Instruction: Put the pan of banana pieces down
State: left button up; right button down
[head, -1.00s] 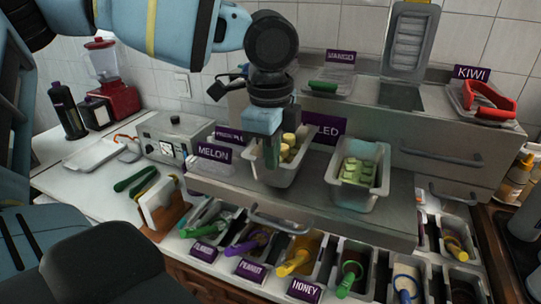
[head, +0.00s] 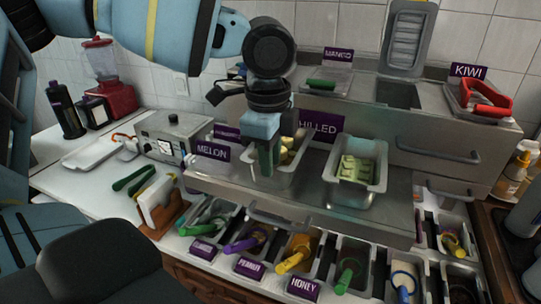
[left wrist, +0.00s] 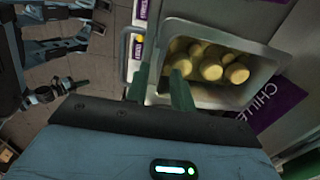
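My left gripper (head: 266,160) points down at the pan's near left side. In the left wrist view its two green fingers (left wrist: 161,88) straddle the pan's wall, one outside and one inside, and it looks shut on the rim. The pan looks about level. Whether its underside touches the shelf is hidden. My right gripper is not in view.
A second pan with pale green pieces (head: 364,190) stands to the right on the shelf. A purple CHILLED sign (head: 320,128) is just behind the banana pan, and a MELON sign (head: 212,151) is to its left. Topping tubs with coloured scoops line the front below.

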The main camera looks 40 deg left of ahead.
pick_arm(q)
notch_tip(320, 180, up, 12)
jog(key=shift+s+d+r+b, duration=0.15)
jog(key=shift+s+b, duration=0.15)
jog(key=shift+s, duration=0.15)
